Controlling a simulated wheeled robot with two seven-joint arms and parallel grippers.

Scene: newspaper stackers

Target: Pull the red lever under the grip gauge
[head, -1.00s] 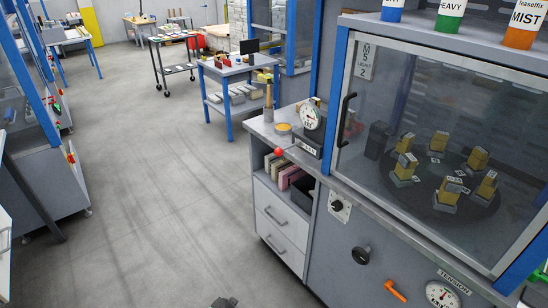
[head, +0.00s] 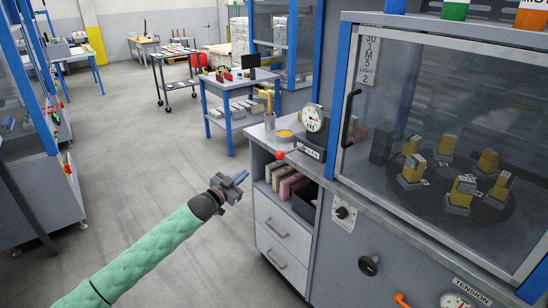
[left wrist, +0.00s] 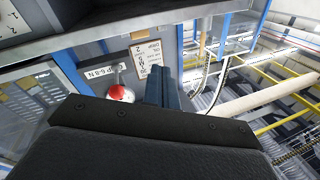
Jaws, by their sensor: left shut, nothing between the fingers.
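The red lever's ball knob (head: 281,155) sticks out at the front edge of the grey counter, below the grip gauge (head: 314,118), a white round dial on a dark base. The knob also shows in the left wrist view (left wrist: 121,93), on a short metal stem beside a labelled plate. My left gripper (head: 241,176), on a green-sleeved arm, is shut and empty. In the head view it is left of and a little lower than the knob, apart from it. In the wrist view its fingers (left wrist: 160,88) are just right of the knob. My right gripper is not in view.
A cabinet with shelves and drawers (head: 282,237) stands under the counter. A glass-fronted case (head: 440,120) with yellow blocks is at right. A blue-legged table (head: 232,85) and a black cart (head: 175,55) stand behind. The grey floor (head: 130,160) at left is open.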

